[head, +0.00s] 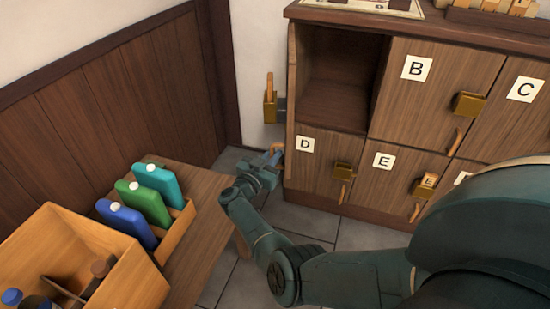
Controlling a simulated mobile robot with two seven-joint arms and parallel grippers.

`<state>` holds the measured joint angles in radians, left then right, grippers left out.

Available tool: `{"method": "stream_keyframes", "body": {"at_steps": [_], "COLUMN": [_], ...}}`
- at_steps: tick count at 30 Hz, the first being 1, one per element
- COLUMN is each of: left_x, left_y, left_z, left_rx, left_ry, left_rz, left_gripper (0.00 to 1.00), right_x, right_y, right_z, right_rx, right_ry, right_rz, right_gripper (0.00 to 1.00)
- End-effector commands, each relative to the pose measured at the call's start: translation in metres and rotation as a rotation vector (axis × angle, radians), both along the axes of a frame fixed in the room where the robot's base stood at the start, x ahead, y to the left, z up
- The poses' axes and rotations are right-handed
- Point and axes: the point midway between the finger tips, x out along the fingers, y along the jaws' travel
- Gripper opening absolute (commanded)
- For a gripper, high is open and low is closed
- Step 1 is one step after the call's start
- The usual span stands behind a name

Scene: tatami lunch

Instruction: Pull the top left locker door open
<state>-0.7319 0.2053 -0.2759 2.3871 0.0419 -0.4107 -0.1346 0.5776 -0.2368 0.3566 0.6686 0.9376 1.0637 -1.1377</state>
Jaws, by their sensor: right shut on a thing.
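The top left locker (345,75) stands open and its dark inside is empty as far as I see. Its door (291,95) is swung out to the left and shows nearly edge-on. A brass lock (270,107) with a wooden key (269,84) standing in it is on the door's outer face. Below it is a wooden pull handle (277,149). My right gripper (273,161) is at this handle and appears shut on it; the fingertips are small and partly hidden. My left gripper is not in view.
Locker doors B (416,67), C (524,89), D (305,144) and E (384,160) are shut. A low wooden bench (195,185) on the left holds bottles in a rack and a wooden box (140,280). Grey floor tiles (300,212) lie between.

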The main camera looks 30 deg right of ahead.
Motion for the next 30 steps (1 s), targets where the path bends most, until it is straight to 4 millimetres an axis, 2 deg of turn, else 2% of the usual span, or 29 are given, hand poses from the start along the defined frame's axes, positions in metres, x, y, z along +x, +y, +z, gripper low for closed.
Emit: {"method": "stream_keyframes", "body": {"at_steps": [15, 16, 21, 30], "left_x": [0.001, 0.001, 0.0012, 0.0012], "left_y": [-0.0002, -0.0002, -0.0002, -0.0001], "left_z": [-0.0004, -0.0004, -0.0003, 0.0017], "left_rx": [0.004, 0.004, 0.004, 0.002], "left_ry": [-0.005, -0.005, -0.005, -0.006], "left_rz": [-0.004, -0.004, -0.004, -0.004], "left_gripper": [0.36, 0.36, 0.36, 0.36], "right_x": [0.0012, 0.0011, 0.001, -0.0013], "right_y": [0.0015, 0.0015, 0.0014, 0.0053], "right_z": [-0.0002, -0.0003, -0.0003, 0.0002], "right_rx": [0.0, 0.0, 0.0, 0.001], "right_ry": [0.002, 0.002, 0.001, 0.0], "right_rz": [0.001, 0.001, 0.0, 0.0], "right_gripper": [0.0, 0.12, 0.26, 0.26]}}
